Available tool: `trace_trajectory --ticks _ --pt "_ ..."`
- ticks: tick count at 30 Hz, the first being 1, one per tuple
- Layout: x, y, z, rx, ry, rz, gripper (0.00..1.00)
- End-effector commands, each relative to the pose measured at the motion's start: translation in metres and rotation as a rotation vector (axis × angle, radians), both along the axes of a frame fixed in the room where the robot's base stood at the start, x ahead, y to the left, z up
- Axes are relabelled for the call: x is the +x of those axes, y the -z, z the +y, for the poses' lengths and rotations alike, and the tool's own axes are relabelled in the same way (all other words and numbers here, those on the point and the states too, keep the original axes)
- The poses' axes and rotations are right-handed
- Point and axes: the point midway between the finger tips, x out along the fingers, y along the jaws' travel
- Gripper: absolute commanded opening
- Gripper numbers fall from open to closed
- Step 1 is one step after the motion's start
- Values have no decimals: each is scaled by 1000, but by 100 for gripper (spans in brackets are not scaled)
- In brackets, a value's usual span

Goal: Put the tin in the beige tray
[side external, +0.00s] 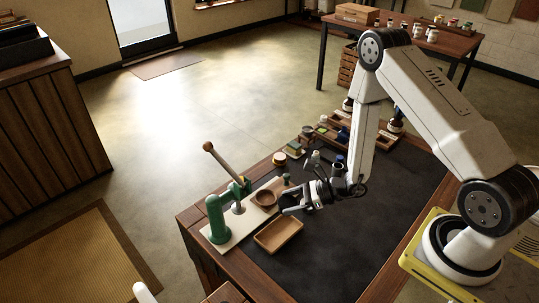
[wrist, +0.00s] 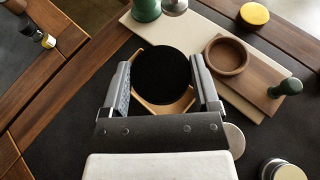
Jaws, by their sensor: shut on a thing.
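My gripper (wrist: 165,88) is shut on a round tin with a black top (wrist: 165,75), which sits between the two fingers in the wrist view. The beige tray (wrist: 152,107) lies beyond the tin in that view, mostly hidden by it, with edges showing around it. In the side view the beige tray (side external: 279,250) rests on the dark mat, and my gripper (side external: 287,207) is just above its far edge. The tin is hard to make out in the side view. I cannot tell the exact gap between tin and tray.
A green pump (side external: 215,220) with a wooden lever stands on a pale board left of the tray. A round wooden bowl (wrist: 228,55) and a green knob (wrist: 285,88) are close by. A silver-rimmed jar (wrist: 283,170) stands at lower right. The mat's near part is clear.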

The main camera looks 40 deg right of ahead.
Motion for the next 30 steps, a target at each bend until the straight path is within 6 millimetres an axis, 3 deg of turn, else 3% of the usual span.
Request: trace_trajectory --ticks 16,30 --pt "0 40 0 0 -1 2 18" --pt "0 53 0 0 -1 1 18"
